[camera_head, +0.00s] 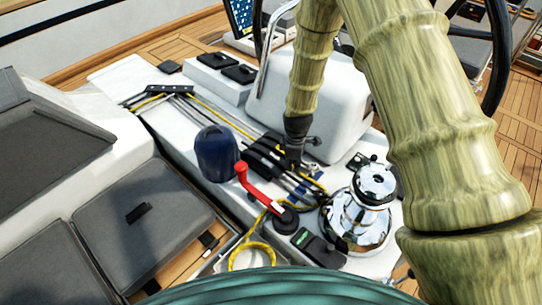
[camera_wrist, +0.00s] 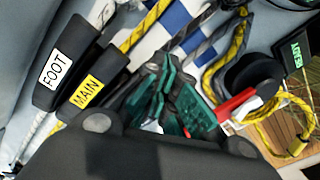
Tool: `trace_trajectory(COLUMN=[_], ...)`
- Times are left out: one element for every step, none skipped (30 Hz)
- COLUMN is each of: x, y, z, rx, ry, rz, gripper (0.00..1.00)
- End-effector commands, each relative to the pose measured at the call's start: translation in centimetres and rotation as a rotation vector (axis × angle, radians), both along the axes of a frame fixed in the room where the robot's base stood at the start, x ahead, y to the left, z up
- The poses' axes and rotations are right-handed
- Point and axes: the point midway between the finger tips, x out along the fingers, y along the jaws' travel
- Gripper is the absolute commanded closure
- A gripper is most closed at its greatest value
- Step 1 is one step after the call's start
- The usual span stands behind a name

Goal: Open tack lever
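A bank of black clutch levers (camera_head: 268,154) sits on the white cockpit console. In the wrist view, one lever (camera_wrist: 70,65) is labelled FOOT and the one beside it (camera_wrist: 95,88) is labelled MAIN. No TACK label is readable; my gripper covers the area right of MAIN. My gripper (camera_head: 294,163) points down at the right end of the bank. In the wrist view its green fingers (camera_wrist: 168,88) lie close together, right of the MAIN lever, with nothing clearly seen between them. Whether they touch a lever is hidden.
A red winch handle (camera_head: 258,188) and a chrome winch (camera_head: 358,210) stand close to my gripper. A dark blue covered drum (camera_head: 216,153) is left of the bank. Yellow rope (camera_head: 250,246) lies in front.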

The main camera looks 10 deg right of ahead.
Motion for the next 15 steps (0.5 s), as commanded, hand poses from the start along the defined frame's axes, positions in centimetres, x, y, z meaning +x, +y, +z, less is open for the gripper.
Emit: trace_trajectory(x=[0.1,0.1,0.2,0.3,0.4,0.5,0.5,0.6,0.7,0.7,0.8,0.8,0.9,0.9,1.0], y=[0.1,0.1,0.0,0.0,-0.1,-0.1,-0.1,-0.1,-0.1,-0.1,-0.1,-0.1,-0.1,-0.1,-0.1], z=[0.4,0.6,0.8,1.0,1.2,1.4,1.6,1.8,2.0,2.2,2.3,2.5,2.7,2.8,2.8], rx=[0.001,0.001,0.001,0.000,0.000,0.000,-0.001,-0.001,-0.001,-0.001,-0.001,-0.001,-0.001,-0.001,-0.001], ry=[0.000,0.000,-0.001,-0.002,-0.003,-0.003,-0.004,-0.004,-0.005,-0.005,-0.005,-0.005,-0.005,-0.005,-0.005], rz=[0.001,0.000,0.000,-0.001,-0.001,-0.002,-0.002,-0.002,-0.002,-0.002,-0.002,-0.002,-0.002,-0.002,-0.002], gripper=[1.00,1.00,1.00,1.00,1.00,1.00,1.00,1.00,1.00,1.00,1.00,1.00,1.00,1.00,1.00])
